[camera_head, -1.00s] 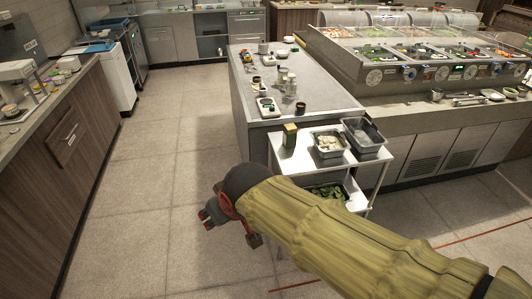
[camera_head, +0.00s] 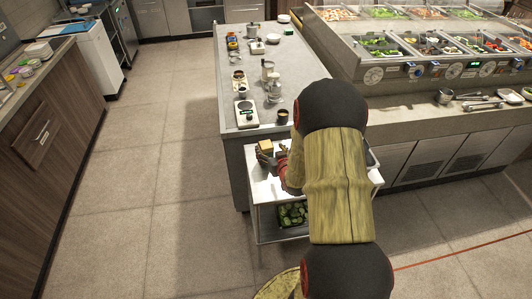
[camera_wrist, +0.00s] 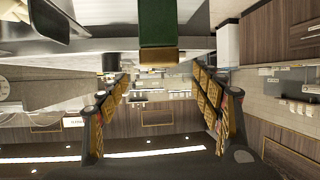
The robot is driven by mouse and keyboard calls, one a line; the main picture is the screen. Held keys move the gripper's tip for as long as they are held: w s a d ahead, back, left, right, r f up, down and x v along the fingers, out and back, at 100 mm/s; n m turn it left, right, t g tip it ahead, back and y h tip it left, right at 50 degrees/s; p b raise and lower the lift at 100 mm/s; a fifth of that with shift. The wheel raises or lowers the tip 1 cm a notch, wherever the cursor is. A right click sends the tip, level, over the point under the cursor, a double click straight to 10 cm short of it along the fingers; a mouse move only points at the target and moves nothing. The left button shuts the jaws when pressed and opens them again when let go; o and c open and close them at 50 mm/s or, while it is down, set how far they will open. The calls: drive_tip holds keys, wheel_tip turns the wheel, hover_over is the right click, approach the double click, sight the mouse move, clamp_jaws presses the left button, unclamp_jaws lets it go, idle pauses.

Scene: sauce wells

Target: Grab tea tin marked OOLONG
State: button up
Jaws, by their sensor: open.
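The tea tin (camera_head: 265,146), green with a gold lid, stands upright at the left of the white cart's top. In the wrist view, which is upside down, the tin (camera_wrist: 158,24) lies ahead at the top of the picture, roughly centred between the fingers. No label can be read on it. My gripper (camera_head: 272,156) is close beside the tin in the head view, partly hidden by my arm. In the wrist view my gripper (camera_wrist: 162,80) is open and empty, its fingers spread wider than the tin. I see no contact.
The white cart (camera_head: 262,190) holds a dark tray of green vegetables (camera_head: 292,214) on its lower shelf. My arm hides most of its top and pans. A grey counter (camera_head: 240,60) stands behind with a scale (camera_head: 246,114) and a dark cup (camera_head: 282,117). Floor is clear at left.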

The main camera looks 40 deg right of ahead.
sight(266, 145)
drive_tip(key=x, duration=0.3)
drive_tip(key=b+x, duration=0.1)
drive_tip(key=x, duration=0.2)
drive_tip(key=shift+w+d+f, duration=0.1)
drive_tip(key=shift+w+f, duration=0.15)
drive_tip(key=shift+f, duration=0.15)
drive_tip(key=shift+c, duration=0.7)
drive_tip(key=c, duration=1.5)
clamp_jaws()
